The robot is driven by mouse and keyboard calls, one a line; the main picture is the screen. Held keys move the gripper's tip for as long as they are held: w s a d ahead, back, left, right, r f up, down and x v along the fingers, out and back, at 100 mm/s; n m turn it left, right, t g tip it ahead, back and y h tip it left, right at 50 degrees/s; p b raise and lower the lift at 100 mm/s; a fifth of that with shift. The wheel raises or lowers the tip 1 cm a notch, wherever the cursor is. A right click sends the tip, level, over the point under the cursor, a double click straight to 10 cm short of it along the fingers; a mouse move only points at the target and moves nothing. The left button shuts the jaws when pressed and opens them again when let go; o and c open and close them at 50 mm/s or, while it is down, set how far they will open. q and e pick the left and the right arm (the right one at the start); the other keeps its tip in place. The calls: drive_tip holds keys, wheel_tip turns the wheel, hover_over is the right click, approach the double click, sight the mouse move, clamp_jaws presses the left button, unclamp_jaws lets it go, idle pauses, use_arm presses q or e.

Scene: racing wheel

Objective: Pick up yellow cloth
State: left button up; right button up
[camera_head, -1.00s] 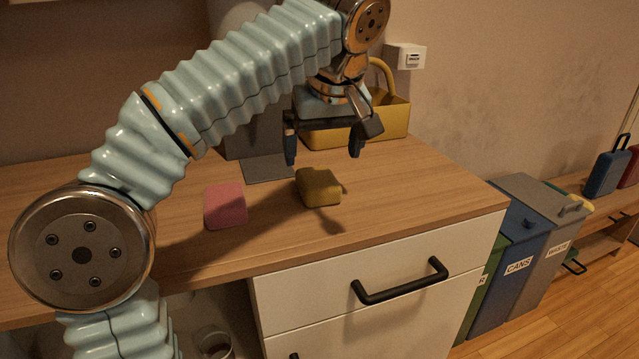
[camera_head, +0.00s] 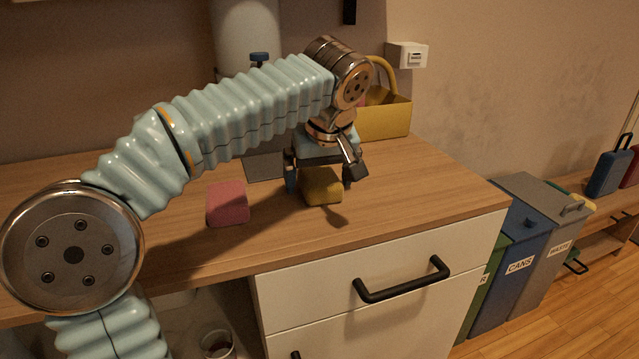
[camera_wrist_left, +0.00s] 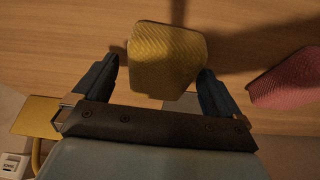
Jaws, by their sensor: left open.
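The yellow cloth (camera_head: 322,188) is a folded block on the wooden counter, right of a pink cloth (camera_head: 228,204). My left gripper (camera_head: 319,184) is open and pointing down, with its fingers on either side of the yellow cloth. In the left wrist view, the yellow cloth (camera_wrist_left: 166,60) lies between and slightly beyond the fingertips (camera_wrist_left: 160,78). The right finger looks close to its edge; I cannot tell whether it touches. The pink cloth (camera_wrist_left: 288,80) lies to the right there. My right gripper is not in view.
A yellow basket (camera_head: 385,120) stands at the back of the wooden counter (camera_head: 420,185). A white drawer with a black handle (camera_head: 402,280) is below the front edge. Blue (camera_head: 512,262) and grey bins stand to the right. The counter right of the cloth is clear.

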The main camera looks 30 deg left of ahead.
sight(317, 172)
use_arm(q)
drive_tip(key=shift+f, duration=0.1)
drive_tip(key=c, duration=1.1)
drive_tip(key=shift+o, duration=0.2)
drive_tip(key=shift+r, duration=0.45)
drive_tip(key=r, duration=0.3)
drive_tip(key=shift+s, duration=0.2)
drive_tip(key=s+r, duration=0.3)
drive_tip(key=r, duration=0.1)
drive_tip(key=shift+s+d+r, duration=0.2)
drive_tip(key=shift+s, duration=0.15)
drive_tip(key=s+r, duration=0.5)
drive_tip(key=s, duration=0.5)
drive_tip(key=shift+d, duration=0.4)
